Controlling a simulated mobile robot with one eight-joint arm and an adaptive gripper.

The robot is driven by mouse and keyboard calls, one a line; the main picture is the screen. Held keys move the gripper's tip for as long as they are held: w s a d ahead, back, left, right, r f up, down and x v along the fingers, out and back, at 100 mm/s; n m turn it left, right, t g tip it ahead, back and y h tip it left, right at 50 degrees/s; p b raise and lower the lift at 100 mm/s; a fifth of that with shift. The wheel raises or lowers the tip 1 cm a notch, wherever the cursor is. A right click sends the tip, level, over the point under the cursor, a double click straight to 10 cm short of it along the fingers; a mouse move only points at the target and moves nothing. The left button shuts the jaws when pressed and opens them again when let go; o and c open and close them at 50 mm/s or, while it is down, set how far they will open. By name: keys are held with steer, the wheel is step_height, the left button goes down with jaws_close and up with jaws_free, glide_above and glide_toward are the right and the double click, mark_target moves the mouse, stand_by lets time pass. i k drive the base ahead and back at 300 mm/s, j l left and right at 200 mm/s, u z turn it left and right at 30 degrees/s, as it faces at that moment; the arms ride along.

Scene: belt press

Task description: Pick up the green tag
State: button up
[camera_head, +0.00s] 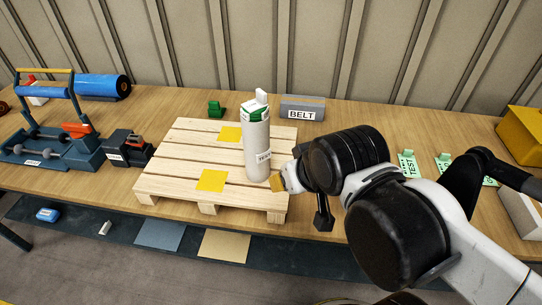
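Green tags lie on the right part of the wooden bench: one tag marked TEST (408,166), and another green tag (444,163) to its right. A third green tag (489,181) is partly hidden behind my arm. My gripper (323,213) is near the front right corner of the pallet, to the left of the tags and apart from them. My wrist hides most of it, so its opening and anything in it cannot be made out.
A pallet (178,160) with yellow squares bears a white cylinder (257,150) with green on top. A BELT box (302,108), a small green block (216,108), a blue roll (103,86) and a blue machine (80,150) stand around it. A yellow bin (522,135) is far right.

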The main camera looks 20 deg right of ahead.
mark_target(408, 164)
steer(key=z, duration=2.05)
